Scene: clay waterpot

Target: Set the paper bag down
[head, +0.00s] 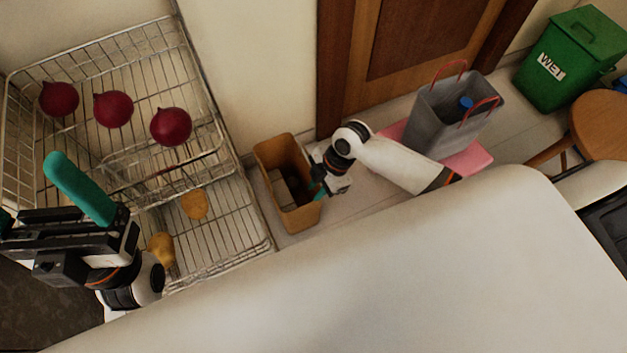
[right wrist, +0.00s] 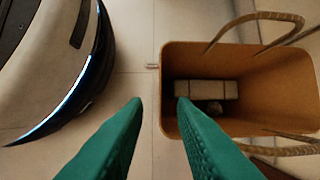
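The brown paper bag (head: 309,217) stands open-topped on the floor beside the wire rack in the head view. It also shows in the right wrist view (right wrist: 240,58), with looped handles and a pale block inside. My right gripper (head: 318,187) is at the bag's right rim. In the right wrist view my right gripper's teal fingertips (right wrist: 160,100) are apart, on either side of the bag's left wall in the picture; contact cannot be told. My left gripper (head: 60,195) is at the left, with its fingers apart and nothing seen between them.
A wire rack (head: 225,225) holds red onions (head: 112,109) and potatoes (head: 195,204). A grey bag (head: 440,118) stands on a pink stool (head: 470,160). A green WET bin (head: 565,65) and wooden stool (head: 603,125) are at the right. Some floor (head: 365,205) is clear.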

